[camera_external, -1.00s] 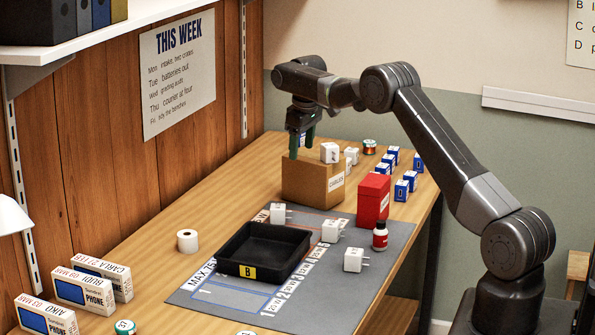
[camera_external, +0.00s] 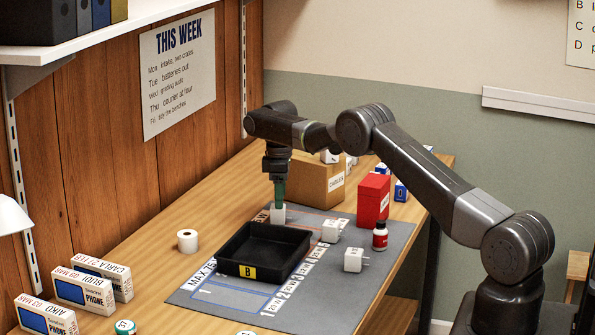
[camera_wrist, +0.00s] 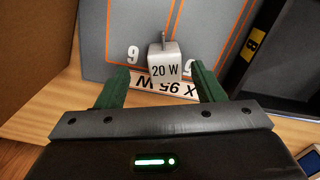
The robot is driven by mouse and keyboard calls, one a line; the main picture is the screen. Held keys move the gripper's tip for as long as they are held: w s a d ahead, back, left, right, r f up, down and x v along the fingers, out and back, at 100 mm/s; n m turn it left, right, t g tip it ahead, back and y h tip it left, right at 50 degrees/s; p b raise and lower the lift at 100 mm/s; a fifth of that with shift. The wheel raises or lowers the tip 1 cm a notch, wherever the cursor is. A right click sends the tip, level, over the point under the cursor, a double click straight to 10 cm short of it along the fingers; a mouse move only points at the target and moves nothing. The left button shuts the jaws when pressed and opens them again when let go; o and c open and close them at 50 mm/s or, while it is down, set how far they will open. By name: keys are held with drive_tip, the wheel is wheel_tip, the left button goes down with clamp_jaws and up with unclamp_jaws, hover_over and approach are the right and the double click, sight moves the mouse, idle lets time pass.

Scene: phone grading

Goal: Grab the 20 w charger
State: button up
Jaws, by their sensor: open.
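A white charger marked "20 W" (camera_wrist: 165,68) stands on the grey mat, its metal prongs pointing away from me in the wrist view. In the external view this charger (camera_external: 277,216) is just behind the black tray, partly hidden by my gripper. My gripper (camera_wrist: 160,88) is open, with one green finger on each side of the charger in the picture. In the external view my gripper (camera_external: 280,198) points down right at the charger. I cannot tell whether the fingers touch it.
A black tray marked B (camera_external: 250,269) lies in front of the charger. A cardboard box (camera_external: 313,183) stands behind it.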

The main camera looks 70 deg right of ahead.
sight(280, 211)
drive_tip(key=f, duration=0.1)
drive_tip(key=f+p, duration=0.1)
drive_tip(key=f, duration=0.3)
drive_tip(key=shift+s+a+f+p, duration=0.1)
drive_tip(key=shift+a+p, duration=0.2)
drive_tip(key=c, duration=1.1)
